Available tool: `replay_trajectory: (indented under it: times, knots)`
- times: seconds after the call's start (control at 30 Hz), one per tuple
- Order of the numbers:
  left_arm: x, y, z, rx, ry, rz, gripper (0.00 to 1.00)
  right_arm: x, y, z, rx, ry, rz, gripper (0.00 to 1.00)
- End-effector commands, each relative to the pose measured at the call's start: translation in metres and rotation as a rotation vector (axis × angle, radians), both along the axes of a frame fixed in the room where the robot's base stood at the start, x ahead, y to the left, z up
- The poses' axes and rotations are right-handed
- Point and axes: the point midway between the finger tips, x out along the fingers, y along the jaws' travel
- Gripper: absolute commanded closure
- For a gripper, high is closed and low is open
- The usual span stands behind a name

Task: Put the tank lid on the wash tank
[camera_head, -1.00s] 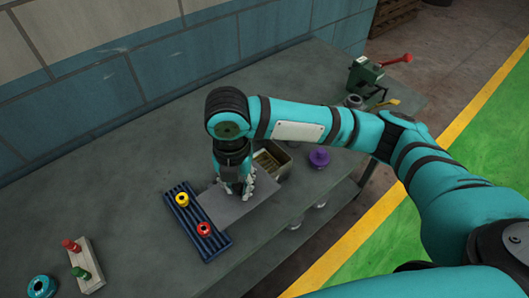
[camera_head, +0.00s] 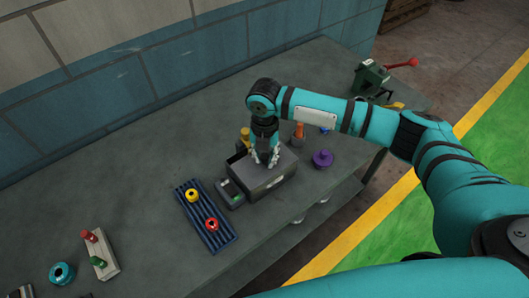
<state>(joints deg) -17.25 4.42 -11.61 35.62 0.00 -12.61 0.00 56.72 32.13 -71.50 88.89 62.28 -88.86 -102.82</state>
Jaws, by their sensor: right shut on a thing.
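The wash tank (camera_head: 274,190) is a grey box on the workbench, right of the blue ribbed rack. The tank lid (camera_head: 281,169) is a flat grey plate over the tank. It covers most of the opening, and a dark gap shows at the tank's left side. I cannot tell whether the lid touches the rim. My right gripper (camera_head: 268,160) points down from above and is shut on the lid; its fingers hide the grip point. My left gripper is not in view.
The blue rack (camera_head: 221,236) holds a yellow ring (camera_head: 192,195) and a red ring (camera_head: 212,224). A small grey device (camera_head: 231,194) stands close to the tank's left. A purple knob (camera_head: 322,158) is to its right. Orange and yellow items stand behind. The bench's left middle is clear.

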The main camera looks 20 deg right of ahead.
Motion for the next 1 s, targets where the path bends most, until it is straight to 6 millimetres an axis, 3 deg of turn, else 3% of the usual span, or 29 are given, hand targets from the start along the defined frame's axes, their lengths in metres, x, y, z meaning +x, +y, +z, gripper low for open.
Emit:
replay_trajectory:
  times: [0.27, 0.3, 0.47, 0.8, 1.0]
  knots:
    - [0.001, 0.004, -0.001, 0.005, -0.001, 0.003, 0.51, 0.000, 0.000, -0.003, 0.001, 0.000, 0.000, 1.00]
    - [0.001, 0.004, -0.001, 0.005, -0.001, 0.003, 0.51, 0.000, 0.000, -0.002, 0.000, -0.001, 0.000, 0.76]
    - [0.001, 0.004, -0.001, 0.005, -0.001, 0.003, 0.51, 0.000, 0.000, -0.002, 0.000, -0.001, 0.000, 0.56]
    - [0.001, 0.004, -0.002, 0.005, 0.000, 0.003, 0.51, 0.001, 0.001, 0.003, 0.001, -0.003, 0.000, 0.56]
    - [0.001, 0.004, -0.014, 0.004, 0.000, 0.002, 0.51, 0.002, 0.001, 0.033, 0.002, -0.008, 0.001, 0.56]
